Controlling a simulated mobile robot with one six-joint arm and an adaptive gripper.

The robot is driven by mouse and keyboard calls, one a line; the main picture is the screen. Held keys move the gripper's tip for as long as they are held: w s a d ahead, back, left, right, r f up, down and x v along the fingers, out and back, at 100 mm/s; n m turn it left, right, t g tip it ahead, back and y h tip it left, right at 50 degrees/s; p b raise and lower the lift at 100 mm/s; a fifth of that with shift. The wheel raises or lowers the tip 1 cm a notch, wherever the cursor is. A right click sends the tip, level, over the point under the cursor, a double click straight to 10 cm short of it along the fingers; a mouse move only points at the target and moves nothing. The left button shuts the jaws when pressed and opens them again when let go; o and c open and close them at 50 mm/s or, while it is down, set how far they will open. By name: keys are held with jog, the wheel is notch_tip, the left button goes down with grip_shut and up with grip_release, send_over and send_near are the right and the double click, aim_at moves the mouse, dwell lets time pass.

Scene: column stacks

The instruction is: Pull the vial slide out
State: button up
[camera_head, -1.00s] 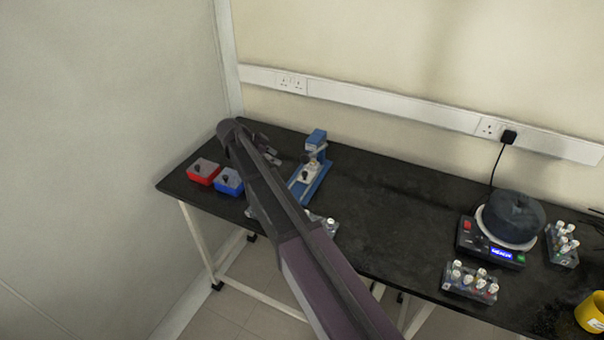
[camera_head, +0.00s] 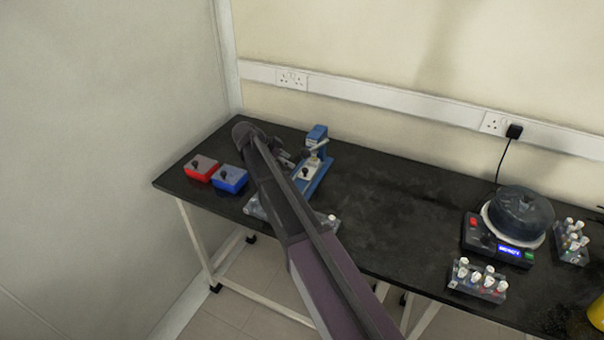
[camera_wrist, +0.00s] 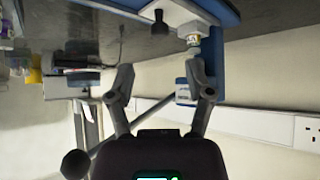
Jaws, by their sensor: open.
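The blue vial device (camera_head: 317,172) stands on the black bench, with a pale slide (camera_head: 306,173) low on its front side. In the wrist view the slide (camera_wrist: 172,12) is at the top, with a black knob (camera_wrist: 159,24) on it. A white-capped vial (camera_wrist: 193,39) sits beside the knob, close to the device's blue body. My gripper (camera_wrist: 162,72) is open and empty, its fingers spread below the knob and vial in that picture. In the head view my gripper (camera_head: 291,157) is just left of the device, and my arm hides part of the bench.
A red box (camera_head: 201,169) and a blue box (camera_head: 230,180) stand left of my arm. A vial rack (camera_head: 331,223) is partly hidden behind it. A centrifuge (camera_head: 518,215) and vial racks (camera_head: 478,281) stand at the right. The middle of the bench is clear.

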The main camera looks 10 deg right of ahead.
aim_at(304, 169)
jog(key=shift+b+x, duration=2.35)
jog(key=shift+x, duration=1.35)
grip_shut()
